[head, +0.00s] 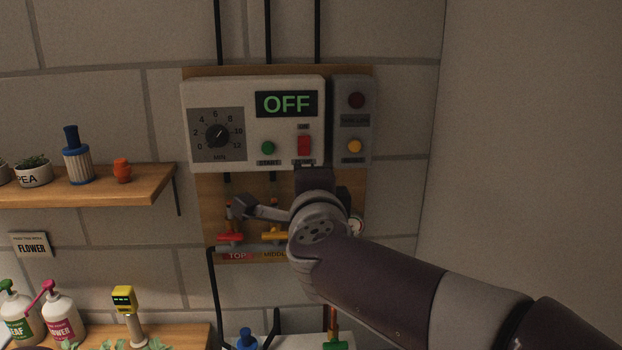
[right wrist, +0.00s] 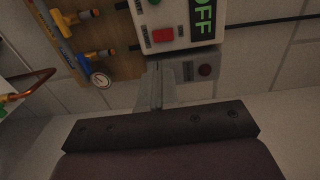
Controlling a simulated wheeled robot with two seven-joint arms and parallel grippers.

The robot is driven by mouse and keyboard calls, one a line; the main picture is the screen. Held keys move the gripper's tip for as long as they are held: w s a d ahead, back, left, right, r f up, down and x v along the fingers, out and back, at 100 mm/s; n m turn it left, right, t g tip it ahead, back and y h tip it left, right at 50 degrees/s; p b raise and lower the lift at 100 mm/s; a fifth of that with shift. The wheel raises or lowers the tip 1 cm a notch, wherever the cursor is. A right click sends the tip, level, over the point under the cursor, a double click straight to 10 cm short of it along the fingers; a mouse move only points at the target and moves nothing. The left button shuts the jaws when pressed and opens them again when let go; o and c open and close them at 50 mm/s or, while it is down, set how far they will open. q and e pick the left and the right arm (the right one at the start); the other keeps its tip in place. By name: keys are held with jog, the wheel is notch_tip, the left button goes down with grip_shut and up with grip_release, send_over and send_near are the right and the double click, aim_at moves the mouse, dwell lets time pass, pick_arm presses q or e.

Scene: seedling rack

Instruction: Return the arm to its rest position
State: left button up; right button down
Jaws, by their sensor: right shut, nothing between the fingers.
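My right arm comes in from the right in the head view, with its right gripper (head: 312,176) in front of the lower edge of the white control box (head: 235,95). In the right wrist view the fingers of the right gripper (right wrist: 155,84) are together and empty, close to the grey side box (right wrist: 190,70). I cannot tell whether they touch the box. The red rocker switch (head: 304,145) is just above the gripper. The display (head: 286,104) reads OFF. My left gripper is not in view.
Below the box, a red valve handle (head: 230,237) and a yellow one (head: 273,236) sit left of my wrist. A wooden shelf (head: 110,190) holds a blue-topped bottle (head: 76,160). A plain wall (head: 530,130) stands at the right.

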jog(key=s+a+f+n+g+y, duration=0.2)
jog(key=a+f+n+y, duration=0.1)
jog(key=f+n, duration=0.3)
jog(key=s+a+f+n+g+y, duration=0.2)
jog(key=a+f+n+g, duration=0.1)
jog(key=f+n, duration=0.25)
jog(key=s+d+f+n+g+h, duration=0.1)
jog(key=s+d+f+n+g, duration=0.2)
jog(key=f, duration=0.5)
jog(key=s+d+f+n+g+h, duration=0.1)
jog(key=s+d+f+n+g, duration=0.15)
jog(key=f, duration=0.55)
jog(key=s+d+f+g+h, duration=0.1)
jog(key=s+d+f+g, duration=0.2)
jog(key=s+d+f, duration=0.2)
jog(key=s+d+f+n+g+h, duration=0.1)
jog(key=s+d+f+g+h, duration=0.1)
jog(key=s+d+f, duration=0.4)
jog(key=shift+s+d+g, duration=0.4)
jog(key=shift+d+g, duration=0.05)
jog(key=shift+d, duration=1.45)
